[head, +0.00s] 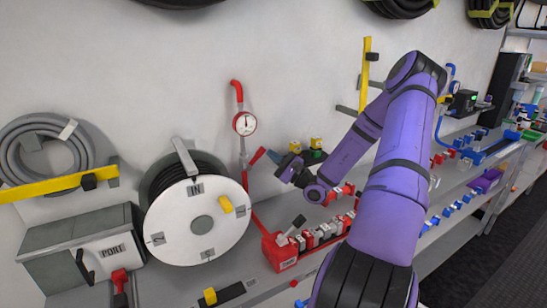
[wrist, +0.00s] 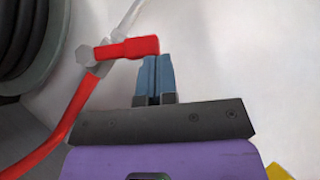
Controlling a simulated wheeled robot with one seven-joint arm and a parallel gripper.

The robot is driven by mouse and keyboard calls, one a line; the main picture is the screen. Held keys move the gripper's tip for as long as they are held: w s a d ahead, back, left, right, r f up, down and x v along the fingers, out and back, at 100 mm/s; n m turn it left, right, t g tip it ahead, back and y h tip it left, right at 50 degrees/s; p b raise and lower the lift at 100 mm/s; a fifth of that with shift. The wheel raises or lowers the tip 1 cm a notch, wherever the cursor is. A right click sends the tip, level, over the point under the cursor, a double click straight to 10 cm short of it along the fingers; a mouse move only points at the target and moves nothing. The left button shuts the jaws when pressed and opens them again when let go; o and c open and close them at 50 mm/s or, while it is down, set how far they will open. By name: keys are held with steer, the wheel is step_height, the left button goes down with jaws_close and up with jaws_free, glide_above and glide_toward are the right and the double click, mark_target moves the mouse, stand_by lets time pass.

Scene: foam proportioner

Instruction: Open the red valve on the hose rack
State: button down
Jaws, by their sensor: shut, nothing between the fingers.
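The red valve (wrist: 130,48) is a short red lever on a grey hub, on a thin red pipe (wrist: 75,107) that runs up the wall and turns grey above. The lever points right, roughly level in the wrist view. In the head view the valve handle (head: 257,157) shows small, beside the hose reel. My gripper (wrist: 157,58) has blue fingers, pressed together and empty. Their tips are at the free right end of the lever, just under it; I cannot tell whether they touch. In the head view my gripper (head: 273,156) is just right of the handle.
A white hose reel (head: 180,232) marked IN stands left of the valve. A pressure gauge (head: 245,123) sits on the red pipe above. A red manifold box (head: 283,252) is below, on a grey shelf with many small fittings. The wall above my gripper is bare.

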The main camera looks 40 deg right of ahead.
steer(key=shift+r, duration=0.15)
steer(key=shift+w+a+r+n+g+y, duration=0.1)
steer(key=shift+w+a+r+n+g, duration=0.1)
steer(key=shift+a+r+n+g, duration=0.9)
steer(key=shift+w+a+r+n+g+y, duration=0.15)
steer(key=shift+a+r+n+g, duration=0.3)
steer(key=shift+n+g, duration=1.15)
steer(key=shift+w+a+r+n+g+y, duration=0.1)
steer(key=shift+w+a+r+n+g, duration=0.15)
steer(key=shift+a+r+n+g, duration=1.1)
steer(key=shift+d+f+n+t, duration=0.55)
